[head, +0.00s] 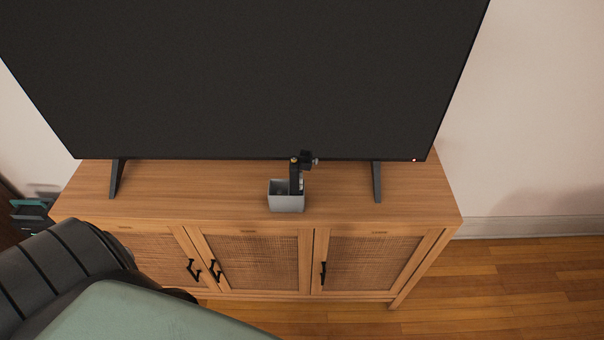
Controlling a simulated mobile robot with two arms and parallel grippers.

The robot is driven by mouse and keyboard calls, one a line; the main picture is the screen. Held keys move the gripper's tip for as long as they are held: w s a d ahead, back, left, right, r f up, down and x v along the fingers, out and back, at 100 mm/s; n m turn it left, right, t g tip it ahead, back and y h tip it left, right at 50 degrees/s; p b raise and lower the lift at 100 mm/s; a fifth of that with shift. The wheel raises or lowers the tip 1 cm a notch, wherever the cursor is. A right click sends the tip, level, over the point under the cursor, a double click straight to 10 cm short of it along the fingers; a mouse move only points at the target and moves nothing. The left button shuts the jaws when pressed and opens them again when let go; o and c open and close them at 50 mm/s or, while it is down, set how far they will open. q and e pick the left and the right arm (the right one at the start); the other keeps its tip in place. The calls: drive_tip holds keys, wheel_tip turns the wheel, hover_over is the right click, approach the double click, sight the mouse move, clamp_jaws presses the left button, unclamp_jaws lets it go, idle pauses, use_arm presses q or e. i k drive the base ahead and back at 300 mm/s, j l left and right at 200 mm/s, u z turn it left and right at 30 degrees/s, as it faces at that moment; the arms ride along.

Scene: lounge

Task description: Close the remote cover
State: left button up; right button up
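A small grey open-topped box (286,203) stands on the wooden cabinet (230,190), in front of the television. A dark upright object (295,178), perhaps the remote, stands in the box and sticks out above its rim. A small dark piece with a grey end (308,160) sits at its top; at this size I cannot tell whether this is the cover. My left arm fills the lower left of the head view, but its fingers are not visible. My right gripper is not in the picture.
A large television (250,80) stands on two dark feet (117,179) at the back of the cabinet. The cabinet top is otherwise clear on both sides of the box. Dark and teal items (33,212) are at the far left. Wooden floor (520,280) is free at right.

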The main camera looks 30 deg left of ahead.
sight(306, 160)
drive_tip(key=i+l, duration=0.15)
drive_tip(key=i+l+u, duration=0.4)
drive_tip(key=l, duration=0.2)
drive_tip(key=l+u, duration=0.2)
drive_tip(key=l, duration=0.15)
drive_tip(key=i+l+u, duration=0.2)
drive_tip(key=l, duration=0.15)
drive_tip(key=k+u, duration=0.1)
drive_tip(key=u, duration=1.15)
